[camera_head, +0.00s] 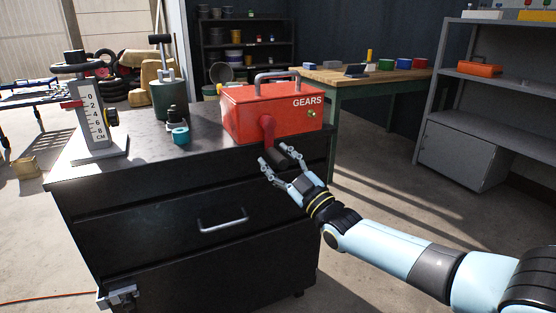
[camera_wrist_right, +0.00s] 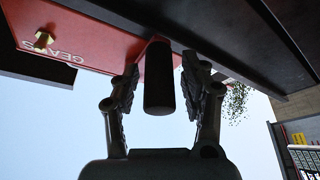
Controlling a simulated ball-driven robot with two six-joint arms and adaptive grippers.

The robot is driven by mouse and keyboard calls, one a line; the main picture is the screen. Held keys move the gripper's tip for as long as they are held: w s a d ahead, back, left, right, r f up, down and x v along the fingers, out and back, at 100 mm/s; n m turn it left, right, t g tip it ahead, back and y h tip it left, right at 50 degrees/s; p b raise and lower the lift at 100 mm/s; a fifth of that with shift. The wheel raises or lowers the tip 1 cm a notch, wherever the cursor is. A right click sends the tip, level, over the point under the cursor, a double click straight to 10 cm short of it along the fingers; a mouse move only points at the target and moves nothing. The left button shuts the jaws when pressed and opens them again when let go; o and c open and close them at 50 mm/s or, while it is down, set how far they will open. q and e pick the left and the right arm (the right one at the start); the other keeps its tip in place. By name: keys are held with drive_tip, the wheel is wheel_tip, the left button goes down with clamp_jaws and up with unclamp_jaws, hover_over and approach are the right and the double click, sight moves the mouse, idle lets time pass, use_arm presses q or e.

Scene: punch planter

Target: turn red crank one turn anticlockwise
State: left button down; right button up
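A red box marked GEARS (camera_head: 270,105) stands on the dark cabinet top (camera_head: 190,150), with a grey carry handle on top. Its red crank arm (camera_head: 267,128) is on the front face and hangs down to a dark cylindrical handle (camera_head: 277,160). My right gripper (camera_head: 273,166) is at that handle. In the right wrist view the crank handle (camera_wrist_right: 159,80) lies between the two open fingers (camera_wrist_right: 160,90), with a visible gap on at least the left side. Contact on the right side is hard to tell. My left gripper is out of view.
A height gauge (camera_head: 95,115) with a CM scale stands at the cabinet's left. A green cylinder with a lever (camera_head: 170,98) and a small teal part (camera_head: 180,135) stand between gauge and box. A wooden workbench (camera_head: 365,80) and grey shelf (camera_head: 480,85) are behind.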

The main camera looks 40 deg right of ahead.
drive_tip(key=shift+o, duration=0.2)
drive_tip(key=shift+s, duration=0.1)
drive_tip(key=v, duration=1.1)
drive_tip(key=shift+s, duration=0.35)
drive_tip(key=shift+f, duration=0.15)
drive_tip(key=s+a+f+m+g+p, duration=0.15)
drive_tip(key=s+f+g, duration=0.35)
drive_tip(key=f, duration=0.5)
drive_tip(key=s+a+f+m+g, duration=0.1)
drive_tip(key=s+a+f+g, duration=0.15)
drive_tip(key=s+f, duration=0.65)
drive_tip(key=s+a+f+m+g+p, duration=0.1)
drive_tip(key=s+f+g, duration=0.35)
drive_tip(key=f, duration=0.75)
drive_tip(key=s+a+f+m+g, duration=0.1)
drive_tip(key=s+f+g, duration=0.3)
drive_tip(key=s, duration=0.9)
drive_tip(key=s+a+f+m+g, duration=0.2)
drive_tip(key=s+f+g, duration=0.3)
drive_tip(key=s, duration=0.8)
drive_tip(key=shift+s+a+f+h, duration=0.3)
drive_tip(key=shift+a+f, duration=0.1)
drive_tip(key=shift+f, duration=0.3)
